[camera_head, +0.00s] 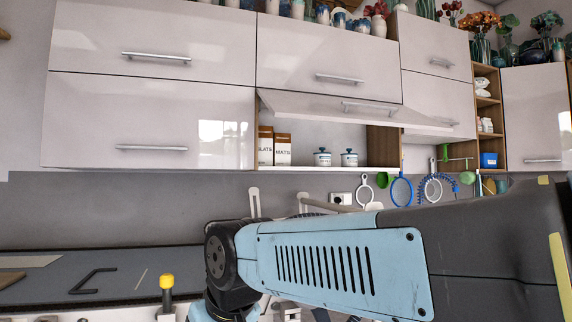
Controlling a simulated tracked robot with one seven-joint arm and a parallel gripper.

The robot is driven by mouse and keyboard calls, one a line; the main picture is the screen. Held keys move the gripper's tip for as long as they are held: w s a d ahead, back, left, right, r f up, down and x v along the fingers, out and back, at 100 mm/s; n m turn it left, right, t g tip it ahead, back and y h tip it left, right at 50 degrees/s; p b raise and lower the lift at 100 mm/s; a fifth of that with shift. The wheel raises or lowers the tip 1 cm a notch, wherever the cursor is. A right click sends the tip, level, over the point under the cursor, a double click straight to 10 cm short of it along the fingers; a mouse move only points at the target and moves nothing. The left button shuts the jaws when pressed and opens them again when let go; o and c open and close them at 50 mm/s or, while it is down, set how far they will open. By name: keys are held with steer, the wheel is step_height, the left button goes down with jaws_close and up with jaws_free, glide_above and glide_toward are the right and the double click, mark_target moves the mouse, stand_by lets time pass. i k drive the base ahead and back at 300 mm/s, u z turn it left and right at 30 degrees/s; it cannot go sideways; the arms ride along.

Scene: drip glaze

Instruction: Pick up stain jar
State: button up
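Two small white jars with blue lids stand side by side in the open cabinet compartment, the left jar (323,157) and the right jar (349,158). Both are upright and apart from each other. Their labels are too small to read, so I cannot tell whether either is the stain jar. My arm crosses the lower middle and right, below and in front of the compartment. My gripper cannot be made out; the lower arm runs out at the bottom edge.
A raised cabinet door (335,109) juts out above the jars. Two boxes (282,149) stand left of them. Strainers and utensils (401,190) hang to the right. A grey counter (75,280) with a black handle-shaped piece (93,281) lies lower left.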

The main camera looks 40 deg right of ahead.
mark_target(320, 160)
steer(key=z, duration=0.05)
steer(key=i, duration=0.15)
steer(key=u, duration=1.35)
steer(key=k, duration=1.85)
steer(key=z, duration=2)
steer(key=i, duration=1)
steer(key=z, duration=0.15)
